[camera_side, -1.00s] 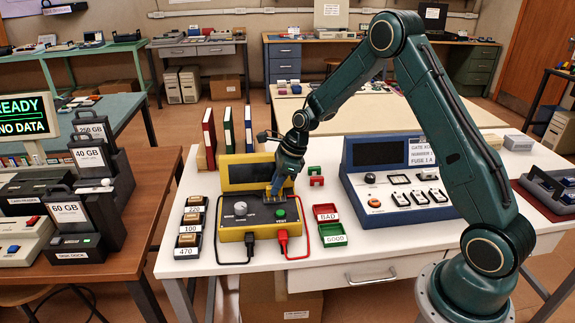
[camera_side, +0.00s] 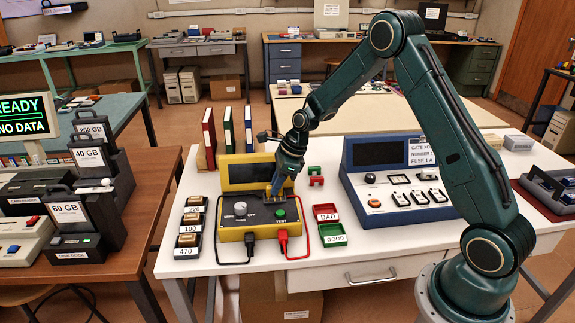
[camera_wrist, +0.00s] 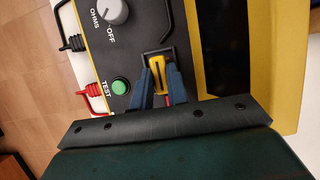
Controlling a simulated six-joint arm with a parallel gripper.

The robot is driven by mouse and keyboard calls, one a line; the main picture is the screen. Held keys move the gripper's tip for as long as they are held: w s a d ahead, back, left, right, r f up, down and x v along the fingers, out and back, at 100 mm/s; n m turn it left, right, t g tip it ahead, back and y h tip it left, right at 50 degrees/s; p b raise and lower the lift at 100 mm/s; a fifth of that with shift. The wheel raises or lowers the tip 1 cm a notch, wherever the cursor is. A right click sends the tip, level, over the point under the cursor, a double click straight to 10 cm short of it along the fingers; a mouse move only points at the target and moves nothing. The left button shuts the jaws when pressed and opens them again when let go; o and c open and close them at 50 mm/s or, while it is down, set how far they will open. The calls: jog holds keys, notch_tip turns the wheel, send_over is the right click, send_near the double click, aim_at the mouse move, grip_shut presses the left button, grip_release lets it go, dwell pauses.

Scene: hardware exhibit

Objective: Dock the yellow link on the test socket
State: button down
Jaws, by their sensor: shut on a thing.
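The yellow link (camera_wrist: 158,75) shows in the wrist view between the blue fingertips of my gripper (camera_wrist: 160,84), which is shut on it. The link is at the test socket, a dark recess on the tester's panel with a black bracket (camera_wrist: 150,52) around it. I cannot tell how deep the link sits. In the side view my gripper (camera_side: 275,190) points down onto the panel of the yellow tester (camera_side: 236,236), right of its grey knob and above its green TEST button (camera_side: 280,215). There the fingers hide the link and most of the socket.
Trays labelled 220, 100 and 470 (camera_side: 188,240) stand left of the tester. BAD (camera_side: 326,212) and GOOD (camera_side: 333,235) trays, red and green links (camera_side: 316,175) and a blue fuse panel (camera_side: 400,200) are to the right. Black and red leads (camera_side: 287,248) hang in front.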

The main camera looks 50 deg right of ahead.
jog(key=shift+f, duration=0.65)
jog(key=c, duration=1.6)
grip_release()
jog(key=shift+c, duration=0.2)
jog(key=shift+r, duration=0.1)
jog(key=v, duration=1)
jog(key=shift+d+r, duration=0.15)
jog(key=shift+r, duration=0.2)
jog(key=shift+s+r, duration=0.1)
jog(key=shift+s, duration=0.1)
